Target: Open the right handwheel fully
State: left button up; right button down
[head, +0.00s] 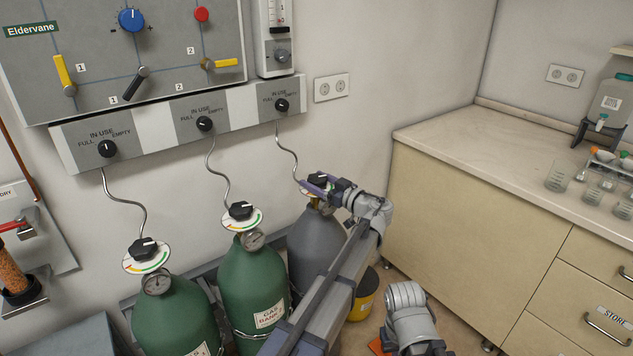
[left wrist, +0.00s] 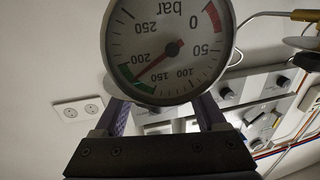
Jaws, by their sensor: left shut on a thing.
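The right handwheel (head: 319,178) is a black knob with a coloured dial ring on top of the grey gas cylinder (head: 316,245) in the head view. My left gripper (head: 317,187) is at it, with purple fingers shut around the handwheel; they partly cover the ring. In the left wrist view, a round pressure gauge (left wrist: 168,45) marked in bar fills the upper middle, its needle near the green band. The left gripper's two fingers (left wrist: 162,108) show on either side below it. The handwheel is hidden behind the gauge there.
Two green cylinders with black handwheels (head: 240,211) (head: 143,249) stand to the left. A wall panel (head: 180,128) with selector knobs is above, joined by thin coiled pipes. A beige cabinet (head: 470,230) is on the right. A yellow bucket (head: 364,300) stands on the floor.

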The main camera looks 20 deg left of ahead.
aim_at(325, 185)
pick_arm(q)
jog(key=shift+g, duration=0.3)
jog(key=o, duration=1.3)
jog(key=shift+v, duration=3.9)
jog(key=shift+f, duration=0.15)
